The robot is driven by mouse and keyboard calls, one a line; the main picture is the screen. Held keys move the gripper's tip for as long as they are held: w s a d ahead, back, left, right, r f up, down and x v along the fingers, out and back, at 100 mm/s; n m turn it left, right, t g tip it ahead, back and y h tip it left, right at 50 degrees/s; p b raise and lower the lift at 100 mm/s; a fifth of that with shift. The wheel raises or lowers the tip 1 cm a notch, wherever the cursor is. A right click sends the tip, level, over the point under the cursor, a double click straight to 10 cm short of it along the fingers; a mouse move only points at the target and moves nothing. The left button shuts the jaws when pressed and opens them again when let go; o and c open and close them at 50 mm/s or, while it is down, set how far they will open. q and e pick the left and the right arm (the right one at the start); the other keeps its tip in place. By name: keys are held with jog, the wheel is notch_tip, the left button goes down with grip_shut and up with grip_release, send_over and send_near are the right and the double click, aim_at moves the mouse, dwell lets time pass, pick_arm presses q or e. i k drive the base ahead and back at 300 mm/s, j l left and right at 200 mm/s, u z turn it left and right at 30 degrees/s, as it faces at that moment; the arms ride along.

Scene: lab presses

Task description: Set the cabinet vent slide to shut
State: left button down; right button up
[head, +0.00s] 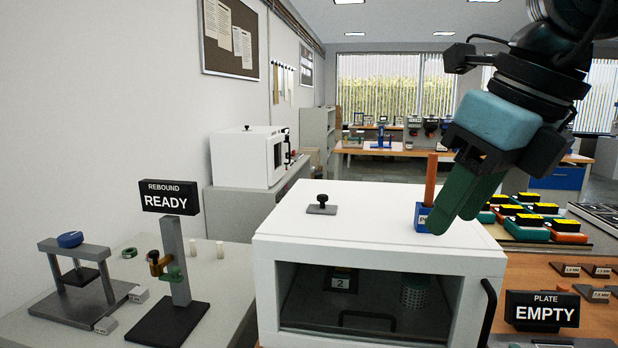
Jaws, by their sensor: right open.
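The white cabinet (380,236) stands in front of me with a dark glass front. On its top, left of the middle, sits a small grey plate with a black knob (322,204), which looks like the vent slide. I cannot tell its position from any marking. My right gripper (456,222) comes down from the upper right, with green fingers over the right part of the cabinet top. It is open, with nothing seen between the fingers, and well to the right of the knob. My left gripper is not in view.
A blue block with an orange stick (430,180) stands on the cabinet top, just left of my right fingers. A black door handle (487,312) is at the front right. A "REBOUND READY" sign (168,197) and stand are at left. The cabinet top around the knob is clear.

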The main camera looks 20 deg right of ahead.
aim_at(322, 207)
jog(key=i, duration=0.95)
